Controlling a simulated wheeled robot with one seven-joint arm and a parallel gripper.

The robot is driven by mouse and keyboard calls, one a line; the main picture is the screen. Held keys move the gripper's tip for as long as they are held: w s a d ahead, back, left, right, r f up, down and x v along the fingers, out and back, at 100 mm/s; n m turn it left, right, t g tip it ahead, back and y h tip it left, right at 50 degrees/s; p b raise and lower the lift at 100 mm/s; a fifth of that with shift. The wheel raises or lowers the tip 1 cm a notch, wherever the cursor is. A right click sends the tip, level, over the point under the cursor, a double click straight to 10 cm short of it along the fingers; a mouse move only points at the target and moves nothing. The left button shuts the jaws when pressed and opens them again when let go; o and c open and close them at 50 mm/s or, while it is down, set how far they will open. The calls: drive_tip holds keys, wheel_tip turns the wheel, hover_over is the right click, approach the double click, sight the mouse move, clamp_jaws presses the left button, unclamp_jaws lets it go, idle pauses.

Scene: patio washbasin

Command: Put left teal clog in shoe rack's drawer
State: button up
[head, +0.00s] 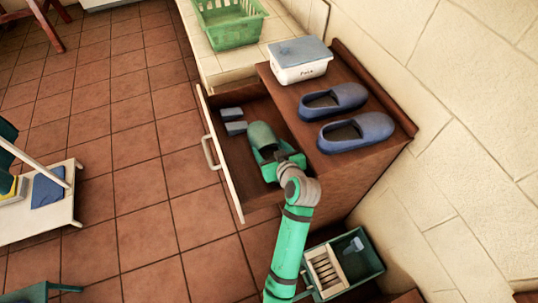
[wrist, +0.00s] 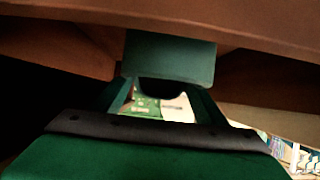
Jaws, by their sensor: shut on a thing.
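The teal clog (head: 260,134) is over the inside of the open drawer (head: 206,110) in the head view. I cannot tell whether it touches the drawer's floor. My green gripper (head: 265,154) is shut on the clog and reaches in from the front right. In the wrist view, the clog's teal surface (wrist: 170,59) shows between the fingers of my gripper (wrist: 160,95). The drawer belongs to the brown wooden shoe rack (head: 345,178). The gripper hides part of the clog.
Two small grey-blue blocks (head: 235,128) lie in the drawer's far part. Two blue clogs (head: 356,132) and a lidded white box (head: 299,62) stand on the rack. A green basket (head: 230,22) is behind. A green crate (head: 346,263) sits on the floor.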

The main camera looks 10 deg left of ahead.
sight(270, 154)
wheel_tip(270, 154, down, 4)
drive_tip(key=shift+f, duration=0.1)
drive_tip(key=o, duration=1.3)
drive_tip(key=shift+a+f, duration=0.1)
drive_tip(key=v, duration=1.2)
